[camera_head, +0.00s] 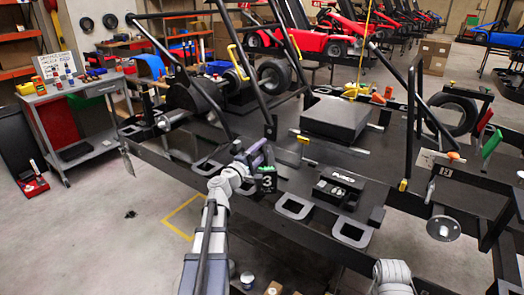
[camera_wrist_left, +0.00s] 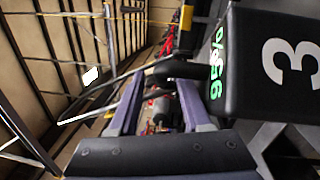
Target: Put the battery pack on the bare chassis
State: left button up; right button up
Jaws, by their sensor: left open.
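A black box marked with a white 3 and green lit characters, which looks like the battery pack (camera_head: 266,183), is at the near edge of the black kart chassis (camera_head: 225,158). In the left wrist view the box (camera_wrist_left: 285,65) is large and close at the upper right. The box's underside is hidden. My right gripper is out of view.
A flat black box (camera_head: 338,118) and a black case with white lettering (camera_head: 338,190) lie on the deck to the right. Upright black tubes (camera_head: 280,70) rise behind my gripper.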

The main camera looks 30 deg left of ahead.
pick_arm(q)
jog(key=shift+r+p, duration=0.45)
jog(key=shift+p, duration=0.05)
jog(key=s, duration=0.4)
jog(key=s+f+b, duration=0.1)
jog(key=s, duration=0.3)
jog(key=s+a, duration=0.1)
jog(key=s, duration=0.3)
jog(key=shift+f, duration=0.15)
